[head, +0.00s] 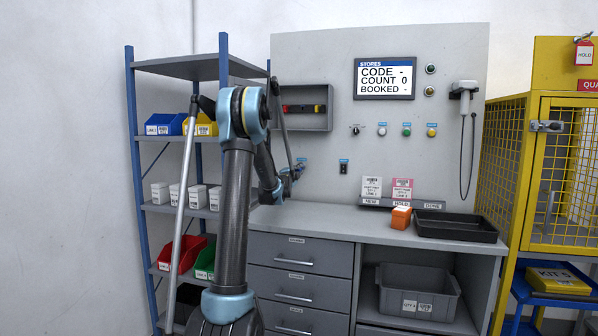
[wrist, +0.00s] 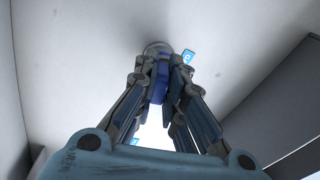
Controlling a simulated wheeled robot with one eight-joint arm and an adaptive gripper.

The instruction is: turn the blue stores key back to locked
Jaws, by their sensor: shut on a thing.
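The blue stores key (wrist: 158,84) sits at a round grey lock (wrist: 157,47) on the pale panel, seen in the wrist view. My gripper (wrist: 160,68) has its fingers on both sides of the key and is shut on it. In the head view my gripper (head: 294,173) is at the panel, left of a small black switch, and mostly hides the key. The key's turn angle cannot be read clearly. A small blue label (wrist: 188,57) is beside the lock.
The panel carries a STORES screen (head: 384,79), several buttons and a handheld scanner (head: 463,90). Below, the counter (head: 330,222) holds an orange box (head: 401,217) and a black tray (head: 455,226). A blue-post shelf (head: 135,150) stands left, a yellow cage (head: 505,150) right.

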